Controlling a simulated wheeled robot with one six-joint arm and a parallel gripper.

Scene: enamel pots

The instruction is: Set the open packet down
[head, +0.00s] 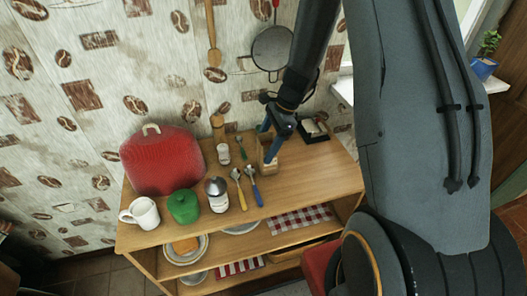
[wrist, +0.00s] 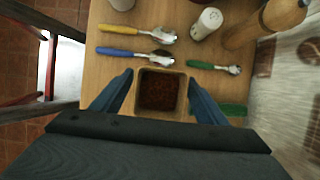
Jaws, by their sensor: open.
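The open packet is a tan, square, open-topped container with dark brown, grainy contents. It stands upright on the wooden top in the head view (head: 269,158) and shows from above in the wrist view (wrist: 160,70). My gripper, with blue fingers, is over it in the head view (head: 275,126). In the wrist view the fingers (wrist: 160,78) are spread, one on each side of the packet. A small gap seems to show by each finger, but contact low down is hard to tell.
Blue-handled (head: 253,184) and yellow-handled (head: 238,186) spoons lie left of the packet. A green-handled spoon (wrist: 214,67), a white shaker (head: 224,154) and a wooden mill (head: 217,124) are near. A black-edged object (head: 315,131) lies right. Bare wood (head: 315,172) is at front right.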

